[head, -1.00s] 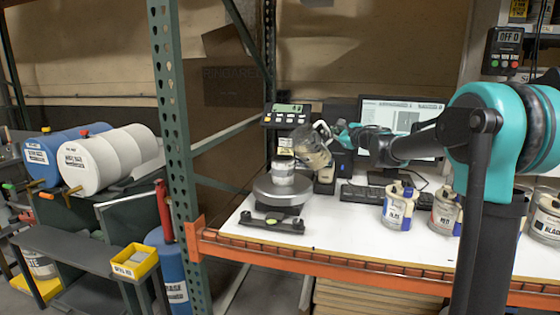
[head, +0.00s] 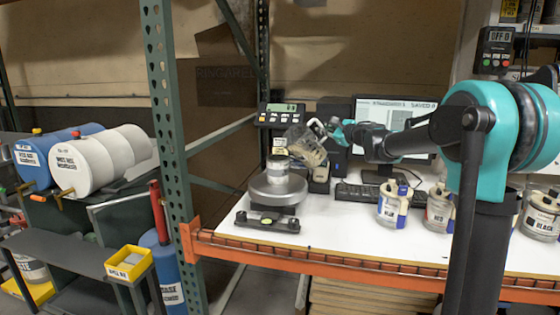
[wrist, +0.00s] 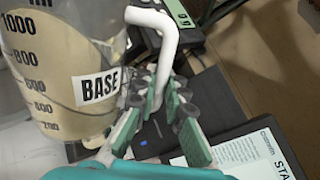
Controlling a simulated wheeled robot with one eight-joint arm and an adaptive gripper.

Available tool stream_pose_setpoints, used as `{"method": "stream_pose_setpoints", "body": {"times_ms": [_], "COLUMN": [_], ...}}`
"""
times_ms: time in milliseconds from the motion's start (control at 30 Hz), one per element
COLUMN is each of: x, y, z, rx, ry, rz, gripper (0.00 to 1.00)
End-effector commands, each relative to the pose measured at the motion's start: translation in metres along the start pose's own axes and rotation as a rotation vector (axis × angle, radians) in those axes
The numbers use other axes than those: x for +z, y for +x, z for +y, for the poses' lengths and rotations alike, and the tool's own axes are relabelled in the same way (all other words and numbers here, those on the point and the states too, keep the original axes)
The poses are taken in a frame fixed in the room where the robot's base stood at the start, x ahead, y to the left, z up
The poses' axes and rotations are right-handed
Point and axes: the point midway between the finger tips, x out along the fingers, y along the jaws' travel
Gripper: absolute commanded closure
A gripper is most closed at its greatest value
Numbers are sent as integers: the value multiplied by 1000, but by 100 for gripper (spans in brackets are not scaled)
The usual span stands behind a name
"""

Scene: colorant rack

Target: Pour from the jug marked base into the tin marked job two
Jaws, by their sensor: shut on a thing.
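The clear jug (head: 306,150) holds a pale cream liquid. Its BASE label and volume marks show in the wrist view (wrist: 60,75). My gripper (head: 338,131) is shut on the jug's white handle; its teal fingers (wrist: 160,110) close around it in the wrist view. The jug is held tilted in the air, just right of and above a small tin (head: 278,169). The tin stands upright on the round pan of the scale (head: 273,191). Its label is too small to read. I cannot see a stream between jug and tin.
The scale's readout (head: 281,115) stands behind the pan. A black tray with a level (head: 268,221) lies in front. Tins marked blue (head: 390,206), red (head: 438,210) and black (head: 541,215) stand right on the white bench (head: 340,240). A keyboard (head: 375,194) and monitor (head: 395,115) are behind.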

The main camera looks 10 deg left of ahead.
Motion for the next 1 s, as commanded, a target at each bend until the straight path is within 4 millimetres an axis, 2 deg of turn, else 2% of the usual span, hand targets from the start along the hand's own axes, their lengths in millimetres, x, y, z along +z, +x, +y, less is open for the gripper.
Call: {"method": "stream_pose_setpoints", "body": {"times_ms": [1000], "x": [5], "y": [-5], "z": [-8], "rx": [0], "ry": [-50], "rz": [6], "gripper": [100]}}
